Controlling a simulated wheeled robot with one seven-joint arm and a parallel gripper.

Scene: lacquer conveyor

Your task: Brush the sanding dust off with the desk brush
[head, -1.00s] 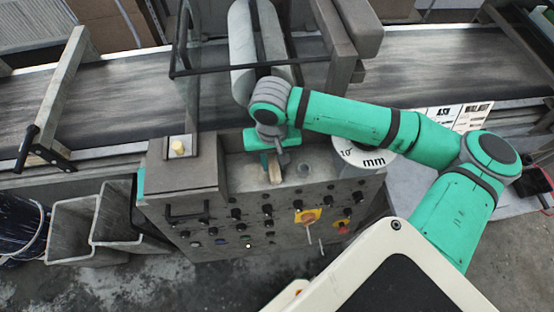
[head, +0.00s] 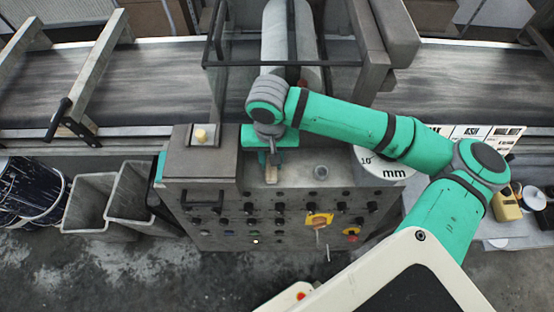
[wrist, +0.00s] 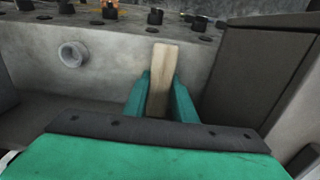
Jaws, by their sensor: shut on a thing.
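My gripper (head: 270,166) is shut on a pale wooden piece (head: 272,175), which looks like the desk brush's handle. In the wrist view the wooden piece (wrist: 162,75) stands between the two green fingers (wrist: 160,100). No bristles can be made out. The gripper is over the grey ledge of the control console (head: 300,178), just right of a dark raised box. I cannot tell whether the brush touches the ledge. I cannot make out a distinct patch of sanding dust there.
The box carries a yellow button (head: 201,134). A short round fitting (head: 320,172) and a "10 mm" disc (head: 388,170) are right of the gripper. Knobs cover the console front. The conveyor (head: 160,85) runs behind. Bins (head: 90,200) stand left; a side table (head: 515,225) holds small items.

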